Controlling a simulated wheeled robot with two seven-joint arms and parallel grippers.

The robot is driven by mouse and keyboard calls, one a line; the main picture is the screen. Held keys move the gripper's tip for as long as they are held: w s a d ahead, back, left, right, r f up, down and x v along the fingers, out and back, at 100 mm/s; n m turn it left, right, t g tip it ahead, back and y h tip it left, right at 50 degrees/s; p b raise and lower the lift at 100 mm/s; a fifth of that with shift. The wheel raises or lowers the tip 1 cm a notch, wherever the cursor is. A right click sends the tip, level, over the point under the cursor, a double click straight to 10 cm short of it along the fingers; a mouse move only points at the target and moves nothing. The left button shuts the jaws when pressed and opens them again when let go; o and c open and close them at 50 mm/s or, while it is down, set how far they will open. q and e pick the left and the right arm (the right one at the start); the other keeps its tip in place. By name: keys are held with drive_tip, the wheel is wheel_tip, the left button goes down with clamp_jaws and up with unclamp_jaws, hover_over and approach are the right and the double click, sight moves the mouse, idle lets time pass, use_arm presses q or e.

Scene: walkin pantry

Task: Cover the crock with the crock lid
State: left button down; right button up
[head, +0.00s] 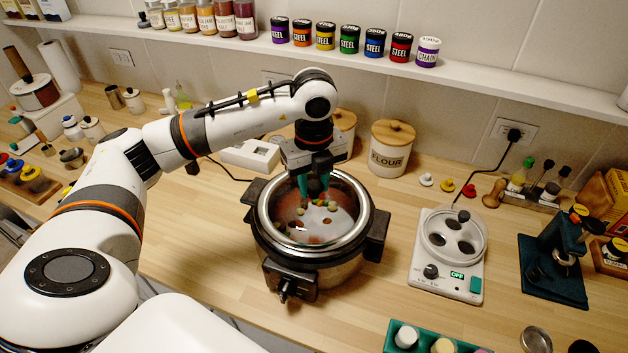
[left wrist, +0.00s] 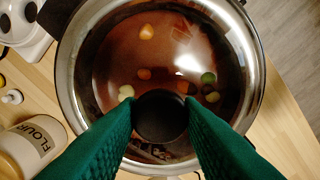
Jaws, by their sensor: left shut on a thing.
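The crock (head: 340,271) is a round steel pot with black side handles and a front knob, standing upright on the wooden counter. The crock lid (head: 290,228) is clear glass with a steel rim and lies level over the crock's mouth. I cannot tell whether its rim touches all round. My left gripper (head: 315,188) comes down from above, its green fingers shut on the lid's dark knob. In the left wrist view the knob (left wrist: 160,117) sits between the fingertips, and red stew with vegetable pieces shows through the glass. My right gripper is not in view.
A flour canister (head: 391,150) stands behind the crock. A green tray (head: 420,342) is at the front edge. Counter between the crock and the white device is clear.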

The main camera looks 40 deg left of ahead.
use_arm(q)
drive_tip(key=c, duration=0.9)
unclamp_jaws()
drive_tip(key=shift+r, duration=0.35)
wheel_tip(320, 180, up, 5)
drive_tip(key=shift+f+b, duration=0.1)
drive_tip(key=shift+b, duration=0.7)
drive_tip(key=shift+r, duration=3.25)
drive_tip(key=shift+f, duration=0.1)
